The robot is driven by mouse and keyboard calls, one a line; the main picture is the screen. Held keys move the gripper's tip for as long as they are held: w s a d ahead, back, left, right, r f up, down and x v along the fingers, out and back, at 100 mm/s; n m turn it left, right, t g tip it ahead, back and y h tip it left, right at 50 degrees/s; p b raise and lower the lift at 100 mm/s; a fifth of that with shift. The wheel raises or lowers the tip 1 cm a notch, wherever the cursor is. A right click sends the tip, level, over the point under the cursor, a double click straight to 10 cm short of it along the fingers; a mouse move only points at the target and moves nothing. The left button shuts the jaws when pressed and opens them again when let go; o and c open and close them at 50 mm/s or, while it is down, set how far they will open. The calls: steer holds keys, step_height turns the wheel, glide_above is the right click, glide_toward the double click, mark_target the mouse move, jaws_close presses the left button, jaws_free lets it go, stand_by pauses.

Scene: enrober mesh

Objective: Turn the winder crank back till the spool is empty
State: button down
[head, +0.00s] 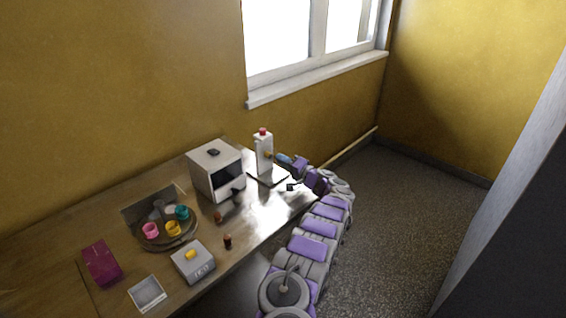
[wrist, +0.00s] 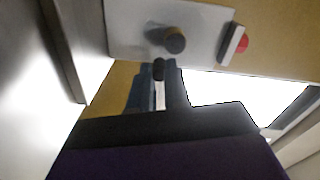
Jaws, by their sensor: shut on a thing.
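The winder is a white upright post (head: 264,158) with a red top, standing on a dark base plate near the table's right end. In the wrist view its white face (wrist: 205,22) fills the top, with a round brownish hub (wrist: 174,40) and the red cap (wrist: 241,43) at the right. In the wrist view the fingers (wrist: 158,77) are shut on a small dark knob, the crank handle (wrist: 158,68), just below the hub. I cannot tell how much is wound on the spool.
A white box with a dark front (head: 206,160) stands left of the winder. Further left are a round tray (head: 150,242) with coloured cups, a grey scale (head: 194,268), a magenta box (head: 101,263) and a white square dish (head: 147,293). Two small brown pieces lie near the front edge.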

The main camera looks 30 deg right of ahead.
steer(key=c, duration=1.1)
jaws_free()
steer(key=p+v, duration=0.4)
steer(key=v, duration=1.2)
steer(key=shift+s+d+p, duration=0.2)
steer(key=shift+d+p, duration=0.05)
steer(key=shift+p, duration=0.15)
steer(key=shift+s, duration=0.4)
